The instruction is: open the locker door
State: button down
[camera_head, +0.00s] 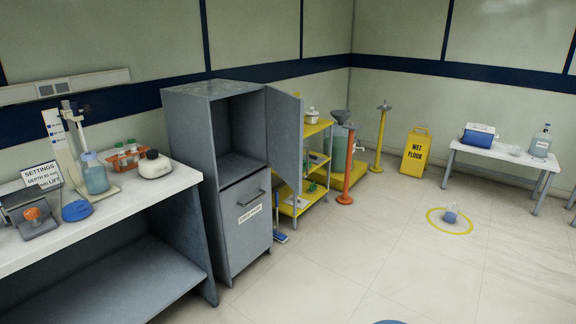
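The grey locker (190,140) stands against the back wall, right of the workbench. Its upper door (284,136) is swung out to the right on its right edge, and the upper compartment (240,135) shows empty. The lower front (244,226) is closed flush, with a dark bar handle (251,198) near its top and a white label (250,213) whose text is too small to read. My gripper is not in view.
A white-topped workbench (130,208) with lab items fills the left. A yellow shelf (315,130), orange post (346,170) and yellow wet-floor sign (415,154) stand right of the locker. A flask (451,212) sits inside a yellow floor ring. The middle floor is clear.

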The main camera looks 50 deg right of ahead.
aim_at(284, 110)
jog(key=z, duration=0.05)
jog(key=i, duration=1)
jog(key=u, duration=0.05)
